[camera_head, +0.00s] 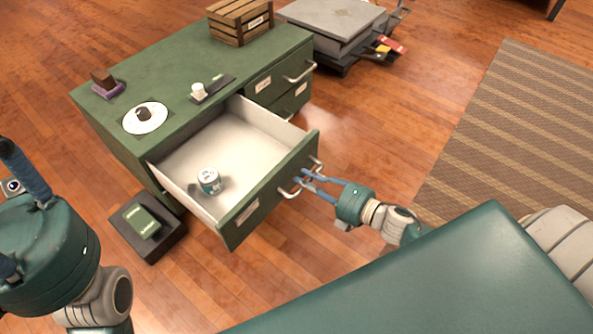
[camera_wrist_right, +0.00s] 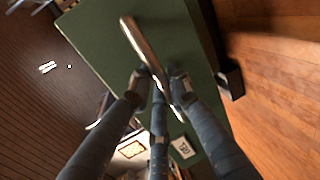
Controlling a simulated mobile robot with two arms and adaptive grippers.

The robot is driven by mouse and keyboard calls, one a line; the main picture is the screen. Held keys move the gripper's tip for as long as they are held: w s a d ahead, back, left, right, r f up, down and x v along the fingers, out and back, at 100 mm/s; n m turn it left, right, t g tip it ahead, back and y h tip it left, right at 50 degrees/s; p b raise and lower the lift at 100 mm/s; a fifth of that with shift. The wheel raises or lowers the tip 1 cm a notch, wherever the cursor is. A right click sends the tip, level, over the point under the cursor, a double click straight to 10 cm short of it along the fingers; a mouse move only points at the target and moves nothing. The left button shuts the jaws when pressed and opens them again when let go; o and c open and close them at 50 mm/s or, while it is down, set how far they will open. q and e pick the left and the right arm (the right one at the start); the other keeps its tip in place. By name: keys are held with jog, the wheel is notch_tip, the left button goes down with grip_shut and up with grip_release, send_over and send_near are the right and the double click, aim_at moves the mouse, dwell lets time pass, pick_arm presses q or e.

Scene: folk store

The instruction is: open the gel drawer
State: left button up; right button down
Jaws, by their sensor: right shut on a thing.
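A drawer (camera_head: 226,216) of the green cabinet (camera_head: 155,85) is pulled far out, showing its white inside. A small white and teal can (camera_head: 209,181) stands in it. The drawer front has a label too small to read and a metal bar handle (camera_head: 289,194). My right gripper (camera_head: 308,182) is shut on this handle; the right wrist view shows its blue fingers around the bar (camera_wrist_right: 143,45). My left gripper (camera_head: 14,215) is at the left edge, away from the cabinet, with its fingertips cut off by the frame.
Beside the open drawer are two shut drawers with a handle (camera_head: 300,74). A wooden crate (camera_head: 241,20), a white disc (camera_head: 145,118) and small items stand on the cabinet top. A dark box (camera_head: 148,228) lies on the floor near the drawer. A striped rug (camera_head: 515,130) lies right.

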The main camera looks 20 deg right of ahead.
jog(key=shift+s+d+f, duration=0.1)
jog(key=shift+s+d, duration=0.15)
jog(key=shift+s, duration=0.25)
jog(key=shift+s+d, duration=0.25)
jog(key=shift+s, duration=0.2)
jog(key=c, duration=1.7)
grip_release()
jog(key=v, duration=1.2)
jog(key=shift+a, duration=0.1)
